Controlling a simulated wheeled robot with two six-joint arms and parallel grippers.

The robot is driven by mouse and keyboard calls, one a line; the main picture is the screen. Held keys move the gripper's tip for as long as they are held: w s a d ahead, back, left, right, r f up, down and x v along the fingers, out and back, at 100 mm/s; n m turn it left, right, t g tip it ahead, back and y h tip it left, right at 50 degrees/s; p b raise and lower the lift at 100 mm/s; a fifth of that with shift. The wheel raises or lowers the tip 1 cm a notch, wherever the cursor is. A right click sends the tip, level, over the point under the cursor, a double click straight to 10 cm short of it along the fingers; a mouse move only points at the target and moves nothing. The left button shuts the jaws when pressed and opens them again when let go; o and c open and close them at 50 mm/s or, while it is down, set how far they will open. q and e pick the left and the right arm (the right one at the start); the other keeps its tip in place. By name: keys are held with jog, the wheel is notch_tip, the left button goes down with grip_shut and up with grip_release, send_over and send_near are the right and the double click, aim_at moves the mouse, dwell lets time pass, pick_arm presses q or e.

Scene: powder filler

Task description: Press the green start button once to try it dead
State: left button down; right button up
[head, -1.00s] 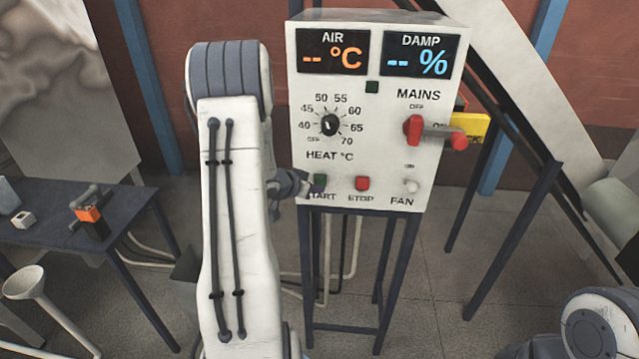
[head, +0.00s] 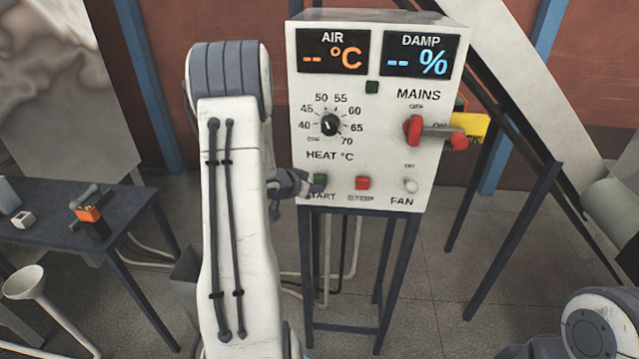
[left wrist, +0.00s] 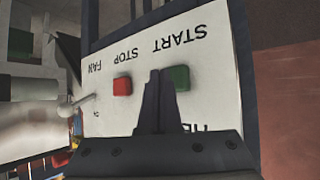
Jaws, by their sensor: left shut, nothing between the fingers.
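The white control box (head: 343,95) stands on a dark frame, with the green start button (head: 320,179) at its lower left and the red stop button (head: 362,183) beside it. My left gripper (head: 316,189) is shut and empty, its tips at the start button and covering part of it. In the left wrist view the shut fingers (left wrist: 161,76) lie just beside the green button (left wrist: 180,78), overlapping its edge; whether they touch it I cannot tell. The red stop button (left wrist: 122,86) is clear. My right gripper is not in view.
The AIR display (head: 333,52) and DAMP display (head: 421,54) show dashes. A fan toggle (head: 410,186) is at lower right. A dark table (head: 130,206) stands at left.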

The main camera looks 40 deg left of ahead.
pick_arm(q)
jog(key=shift+w+a+p, duration=0.25)
jog(key=shift+w+p, duration=0.1)
jog(key=shift+p, duration=0.05)
jog(key=shift+w+a+p, duration=0.25)
jog(key=shift+w+p, duration=0.1)
jog(key=shift+w, duration=0.15)
dwell(0.9)
jog(key=shift+s, duration=0.1)
jog(key=shift+s+d, duration=0.5)
jog(key=shift+s, duration=0.25)
jog(key=s+d, duration=0.1)
jog(key=s+b, duration=0.1)
jog(key=s, duration=0.1)
jog(key=s+d, duration=0.1)
jog(key=shift+s+d, duration=0.15)
jog(key=shift+d, duration=0.15)
